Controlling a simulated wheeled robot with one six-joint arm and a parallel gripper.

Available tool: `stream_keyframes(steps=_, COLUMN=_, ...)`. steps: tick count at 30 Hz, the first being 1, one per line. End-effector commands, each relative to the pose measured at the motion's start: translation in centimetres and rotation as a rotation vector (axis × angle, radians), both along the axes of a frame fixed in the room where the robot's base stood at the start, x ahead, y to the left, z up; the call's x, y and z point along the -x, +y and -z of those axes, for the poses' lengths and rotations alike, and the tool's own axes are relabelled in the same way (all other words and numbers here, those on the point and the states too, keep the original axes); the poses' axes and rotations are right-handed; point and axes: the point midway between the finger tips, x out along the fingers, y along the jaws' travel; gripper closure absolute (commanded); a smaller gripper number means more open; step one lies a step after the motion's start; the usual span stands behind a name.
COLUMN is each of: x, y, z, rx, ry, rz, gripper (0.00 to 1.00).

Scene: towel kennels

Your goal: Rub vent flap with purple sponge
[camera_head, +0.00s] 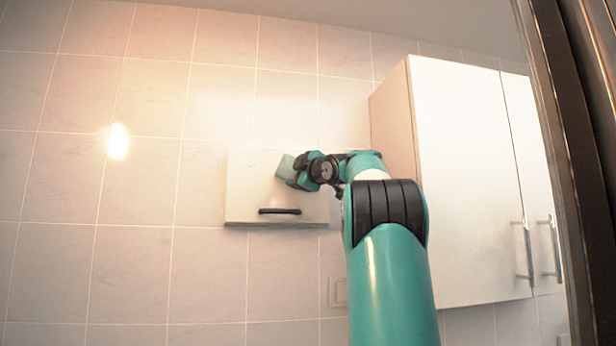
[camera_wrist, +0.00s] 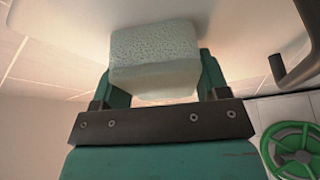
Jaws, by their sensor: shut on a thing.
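The vent flap (camera_head: 245,185) is a pale, flat panel on the tiled wall, with a dark bar handle (camera_head: 280,211) near its lower edge. My gripper (camera_head: 297,174) is in front of the flap's upper right part, above the handle. It is shut on a sponge (camera_head: 285,166), a pale grey-green porous block, not visibly purple. In the wrist view the sponge (camera_wrist: 155,50) sits between the two fingers, its far end close to the pale flap surface (camera_wrist: 235,22). Whether it touches is unclear. The handle (camera_wrist: 296,55) is at the right there.
A white wall cabinet (camera_head: 465,180) with two long metal handles stands right of the flap, close to my arm. A dark frame (camera_head: 562,150) edges the far right. A green wheel-like thing (camera_wrist: 292,150) shows low right in the wrist view. The tiled wall left of the flap is bare.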

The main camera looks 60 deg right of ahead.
Motion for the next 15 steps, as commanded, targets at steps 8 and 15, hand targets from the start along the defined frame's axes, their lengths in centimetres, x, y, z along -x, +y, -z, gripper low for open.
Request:
stream_keyframes(steps=8, x=-1.2, y=0.9, z=0.4, rx=-0.004, ry=0.004, rz=-0.010, gripper=0.51)
stream_keyframes(steps=15, x=-2.7, y=2.4, z=0.4, rx=-0.004, ry=0.004, rz=-0.011, gripper=0.51)
